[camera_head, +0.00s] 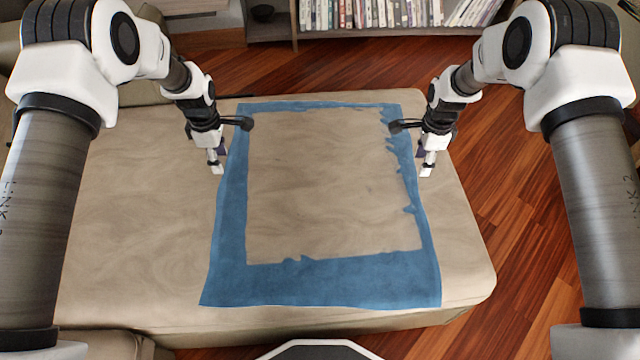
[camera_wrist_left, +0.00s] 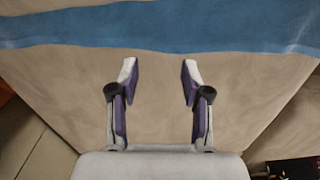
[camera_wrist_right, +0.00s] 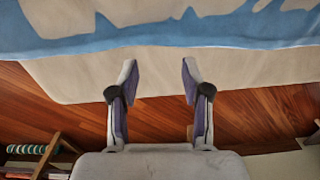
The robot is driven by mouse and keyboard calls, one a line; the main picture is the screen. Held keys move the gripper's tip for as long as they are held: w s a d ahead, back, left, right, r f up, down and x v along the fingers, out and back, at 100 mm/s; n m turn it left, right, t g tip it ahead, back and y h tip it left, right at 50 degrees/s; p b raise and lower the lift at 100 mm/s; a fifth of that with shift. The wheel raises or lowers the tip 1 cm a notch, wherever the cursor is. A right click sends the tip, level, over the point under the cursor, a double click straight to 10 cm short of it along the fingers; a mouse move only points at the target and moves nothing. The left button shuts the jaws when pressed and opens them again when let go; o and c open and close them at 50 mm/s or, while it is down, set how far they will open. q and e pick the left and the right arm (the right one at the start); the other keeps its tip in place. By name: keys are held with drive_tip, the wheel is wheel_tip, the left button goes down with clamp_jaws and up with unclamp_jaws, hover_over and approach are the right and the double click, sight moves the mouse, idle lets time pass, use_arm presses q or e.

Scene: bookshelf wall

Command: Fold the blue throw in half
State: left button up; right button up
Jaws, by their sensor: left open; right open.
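The blue throw (camera_head: 330,282) lies spread on a beige padded surface. It shows as a blue band around a large beige middle, with ragged inner edges at the right and front; whether the middle is cloth or the surface showing through, I cannot tell. My left gripper (camera_head: 219,162) is open and empty beside the throw's left edge. In the left wrist view the throw (camera_wrist_left: 160,30) crosses beyond the open fingers (camera_wrist_left: 160,74). My right gripper (camera_head: 424,164) is open and empty by the right edge. In the right wrist view the throw (camera_wrist_right: 110,38) lies beyond its open fingers (camera_wrist_right: 160,74).
The beige padded surface (camera_head: 130,240) has free room left of the throw and a narrower strip to its right. Wooden floor (camera_head: 480,160) lies beyond its right edge. A low shelf with books (camera_head: 390,12) stands at the back.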

sight(228, 184)
use_arm(q)
wheel_tip(228, 184, down, 8)
drive_tip(key=shift+s+r, duration=0.1)
drive_tip(key=shift+r, duration=0.05)
use_arm(e)
wheel_tip(228, 184, down, 8)
drive_tip(key=shift+s+r, duration=0.1)
drive_tip(key=shift+r, duration=0.05)
use_arm(q)
drive_tip(key=shift+f, duration=0.25)
use_arm(e)
drive_tip(key=shift+f, duration=0.25)
use_arm(q)
drive_tip(key=shift+s, duration=0.1)
clamp_jaws()
use_arm(e)
drive_tip(key=shift+s, duration=0.1)
clamp_jaws()
